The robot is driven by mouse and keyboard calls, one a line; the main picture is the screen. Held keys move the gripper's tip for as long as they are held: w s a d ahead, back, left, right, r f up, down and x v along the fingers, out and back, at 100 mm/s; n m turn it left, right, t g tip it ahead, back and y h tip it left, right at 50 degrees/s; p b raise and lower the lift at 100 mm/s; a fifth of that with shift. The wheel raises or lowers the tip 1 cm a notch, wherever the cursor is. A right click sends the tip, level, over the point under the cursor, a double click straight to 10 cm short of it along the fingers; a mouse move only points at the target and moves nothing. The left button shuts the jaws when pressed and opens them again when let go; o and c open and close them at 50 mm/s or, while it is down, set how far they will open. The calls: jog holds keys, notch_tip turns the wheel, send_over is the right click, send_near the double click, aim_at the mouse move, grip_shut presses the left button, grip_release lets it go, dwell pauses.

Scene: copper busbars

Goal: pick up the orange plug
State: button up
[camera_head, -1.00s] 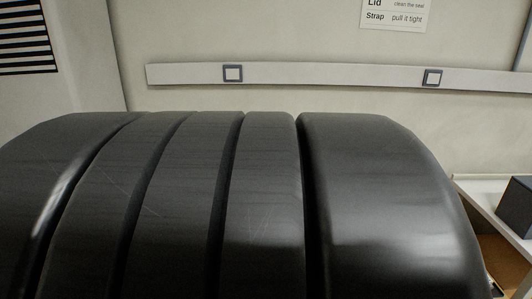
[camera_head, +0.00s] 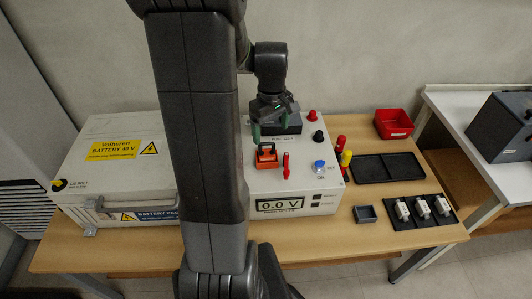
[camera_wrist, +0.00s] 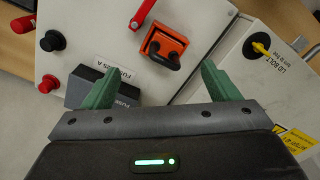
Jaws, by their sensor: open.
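The orange plug (camera_head: 266,154) sits on the top face of the white panel box (camera_head: 300,180), in front of the dark fuse block (camera_head: 277,122). In the wrist view the orange plug (camera_wrist: 163,37) has a black handle and lies just beyond the fingertips, roughly centred between them. My gripper (camera_head: 268,130) is above the box with its green fingers spread. In the wrist view my gripper (camera_wrist: 162,73) is open with nothing between the fingers. My arm hides part of the box and the battery case in the head view.
A battery case (camera_head: 110,150) stands at left. Black and red knobs (camera_head: 318,136), a blue button (camera_head: 319,166) and a red upright piece (camera_head: 286,165) surround the plug. At right are a red bin (camera_head: 393,124), a black tray (camera_head: 388,167) and a small grey box (camera_head: 365,214).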

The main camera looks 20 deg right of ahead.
aim_at(269, 155)
notch_tip(269, 155, down, 4)
jog(key=shift+r, duration=0.1)
jog(key=shift+s+a+f, duration=0.1)
jog(key=shift+a+f, duration=0.05)
jog(key=shift+f, duration=1.25)
jog(key=shift+a+f, duration=0.15)
jog(key=shift+f, duration=1.2)
jog(key=c, duration=1.2)
